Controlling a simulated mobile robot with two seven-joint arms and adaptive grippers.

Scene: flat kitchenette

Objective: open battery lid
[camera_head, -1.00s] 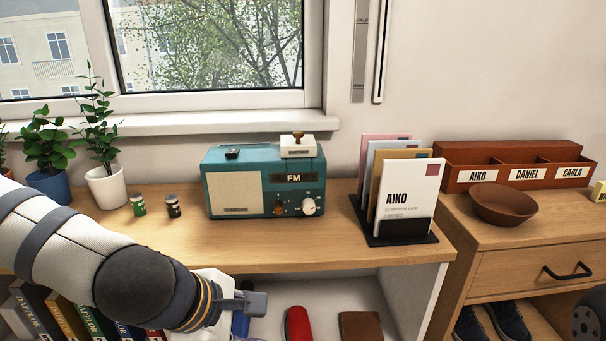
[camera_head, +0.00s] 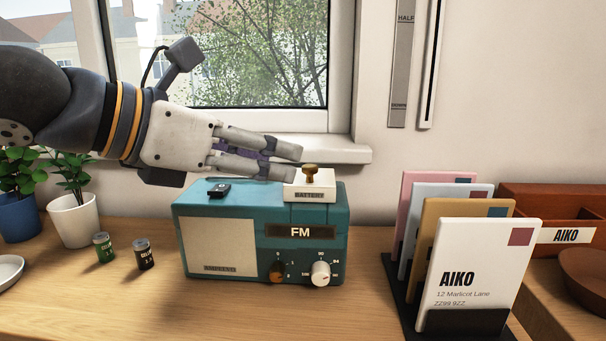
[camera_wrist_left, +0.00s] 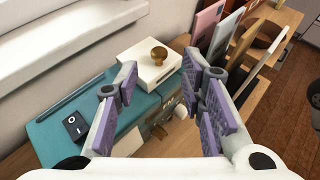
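The teal radio (camera_head: 260,214) stands on the wooden shelf. The white battery lid (camera_head: 300,190), marked BATTERY, sits on its top right, with a brass knob (camera_head: 311,175) standing up from it. My left gripper (camera_head: 296,163) is over the radio, its fingertips just left of the knob. In the left wrist view its purple-padded fingers are spread with nothing between them. There the lid (camera_wrist_left: 143,68) and knob (camera_wrist_left: 158,55) lie just beyond the fingertips. The lid appears closed. My right gripper is not in view.
Two small batteries, green (camera_head: 104,248) and dark (camera_head: 144,254), stand left of the radio. A black switch (camera_head: 219,190) is on the radio's top left. Potted plants (camera_head: 73,218) are at the left; a letter rack (camera_head: 470,322) is at the right. The window wall is close behind.

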